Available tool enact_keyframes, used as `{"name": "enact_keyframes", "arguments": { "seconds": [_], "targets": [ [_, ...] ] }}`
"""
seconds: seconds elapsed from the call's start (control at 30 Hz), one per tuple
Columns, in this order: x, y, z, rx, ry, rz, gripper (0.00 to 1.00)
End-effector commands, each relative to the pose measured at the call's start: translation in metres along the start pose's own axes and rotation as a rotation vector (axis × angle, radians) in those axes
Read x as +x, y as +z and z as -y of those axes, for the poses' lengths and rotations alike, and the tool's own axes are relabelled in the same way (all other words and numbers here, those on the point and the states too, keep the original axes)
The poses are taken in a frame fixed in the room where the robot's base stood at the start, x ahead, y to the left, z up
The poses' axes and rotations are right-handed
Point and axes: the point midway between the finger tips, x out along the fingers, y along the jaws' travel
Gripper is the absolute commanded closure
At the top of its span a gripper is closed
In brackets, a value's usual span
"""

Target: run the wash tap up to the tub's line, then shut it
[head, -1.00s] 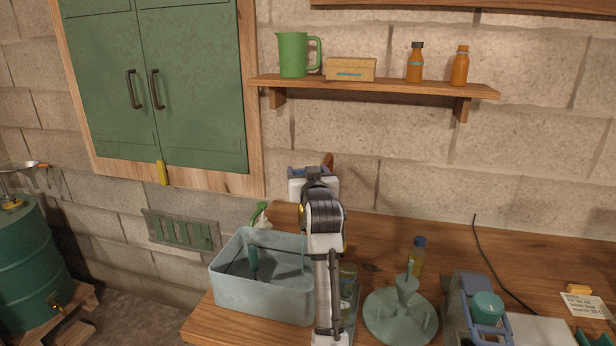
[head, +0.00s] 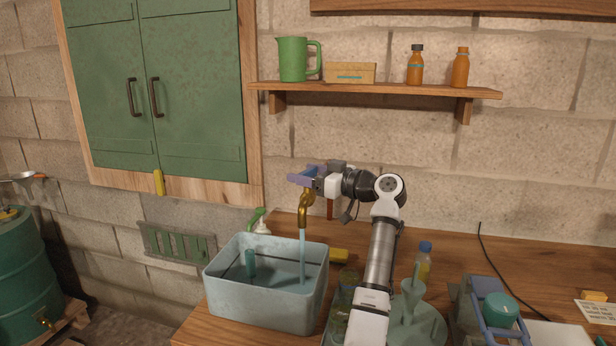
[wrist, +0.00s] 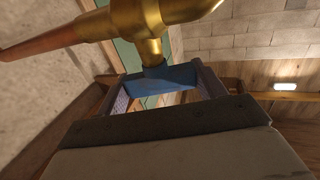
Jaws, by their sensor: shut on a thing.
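The brass wash tap (head: 304,212) stands over the right side of the grey-blue tub (head: 262,304). A pale blue stream of water (head: 302,255) falls from its spout into the tub. A dark line (head: 232,266) shows along the tub's inner wall. I cannot tell exactly how the water surface stands against it. My gripper (head: 305,177) is at the top of the tap. In the wrist view, my gripper (wrist: 155,88) is shut on the blue tap handle (wrist: 165,76), just below the brass body (wrist: 140,18).
A teal upright object (head: 250,263) is in the tub, and a green-topped soap bottle (head: 260,226) stands behind it. A yellow block (head: 338,256), glass jars (head: 338,306) and a green funnel stand (head: 420,322) are to the right. A shelf (head: 375,90) hangs above.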

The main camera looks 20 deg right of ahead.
Motion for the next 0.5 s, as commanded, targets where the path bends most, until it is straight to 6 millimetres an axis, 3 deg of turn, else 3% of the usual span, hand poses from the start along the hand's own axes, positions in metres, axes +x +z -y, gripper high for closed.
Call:
{"name": "enact_keyframes", "arguments": {
  "seconds": [0.5],
  "targets": [
    [0.0012, 0.0034, 0.0014, 0.005, -0.149, 0.008, 0.54]
  ]
}}
